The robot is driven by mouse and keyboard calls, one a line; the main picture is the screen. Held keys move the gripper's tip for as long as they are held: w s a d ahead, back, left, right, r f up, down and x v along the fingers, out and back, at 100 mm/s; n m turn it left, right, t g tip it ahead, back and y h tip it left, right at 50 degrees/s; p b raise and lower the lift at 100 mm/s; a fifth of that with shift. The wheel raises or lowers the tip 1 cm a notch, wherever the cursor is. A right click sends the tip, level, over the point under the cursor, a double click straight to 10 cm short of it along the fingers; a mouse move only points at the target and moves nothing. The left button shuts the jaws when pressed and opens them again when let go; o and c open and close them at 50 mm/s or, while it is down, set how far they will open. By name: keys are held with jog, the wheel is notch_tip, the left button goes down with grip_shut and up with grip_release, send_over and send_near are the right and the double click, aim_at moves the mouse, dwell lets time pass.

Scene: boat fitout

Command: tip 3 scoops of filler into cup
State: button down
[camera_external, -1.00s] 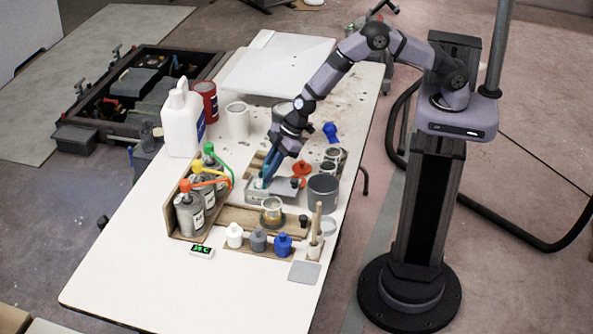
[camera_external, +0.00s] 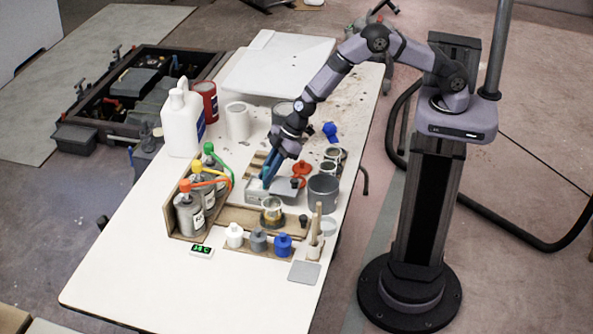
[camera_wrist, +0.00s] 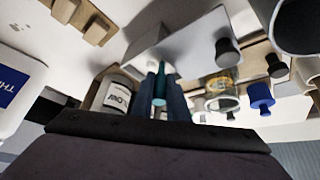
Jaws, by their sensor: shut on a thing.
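My gripper (camera_external: 267,179) is shut on a slim teal handle (camera_wrist: 160,84), seen upright between the two fingers in the wrist view. The handle looks like the scoop's; its far end is hidden. The fingers point down at a shallow grey-white box (camera_external: 255,193), which I take to be the filler tub. I cannot see filler in it or on the scoop. A clear cup (camera_external: 272,207) with amber contents stands just in front of the box, on a wooden tray. The cup also shows in the wrist view (camera_wrist: 222,103), right of the fingers.
Pump-topped tins (camera_external: 189,213) stand in a wooden rack at left. White, grey and blue capped bottles (camera_external: 283,244) stand in front of the cup. A grey pot (camera_external: 323,191) and a holder with sticks (camera_external: 315,240) are at right. A white jug (camera_external: 183,124) stands behind.

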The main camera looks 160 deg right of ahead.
jog(key=shift+r+p, duration=3.05)
jog(key=shift+r, duration=1.25)
jog(key=shift+w+a, duration=0.1)
jog(key=shift+w, duration=0.05)
jog(key=w+a+r+n+t+y, duration=0.15)
jog(key=w+a+r, duration=0.25)
jog(key=w+a, duration=0.5)
jog(key=w+a+r+n, duration=0.35)
jog(key=w+a, duration=0.25)
jog(key=a, duration=0.6)
jog(key=s+a+r+n+y, duration=0.1)
jog(key=a+r+n, duration=0.1)
jog(key=a, duration=1.1)
jog(key=s+a+r+n+y, duration=0.1)
jog(key=a+r+n+y, duration=0.1)
jog(key=a, duration=1.1)
jog(key=w+a+f, duration=0.2)
jog(key=w+a, duration=0.2)
jog(key=a, duration=0.2)
jog(key=shift+w+a+f+t, duration=0.15)
jog(key=shift+a+t, duration=0.05)
jog(key=shift+t, duration=0.15)
